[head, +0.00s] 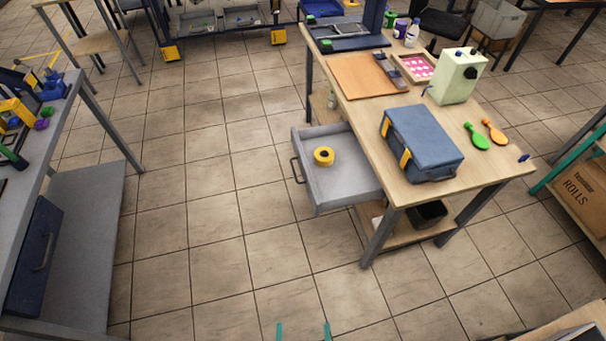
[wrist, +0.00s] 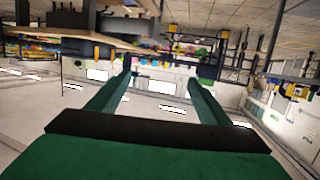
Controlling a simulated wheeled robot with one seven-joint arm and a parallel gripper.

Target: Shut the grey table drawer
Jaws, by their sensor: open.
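The grey table drawer (head: 338,188) is pulled out from the left side of the wooden work table (head: 400,200) in the head view. A dark handle is on its front, facing left. A yellow tape roll (head: 323,156) lies inside it. My gripper (head: 303,332) shows only as two green fingertips at the bottom edge of the head view, below and apart from the drawer. In the wrist view its two green fingers (wrist: 160,80) are spread with nothing between them. I cannot make out the drawer in the wrist view.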

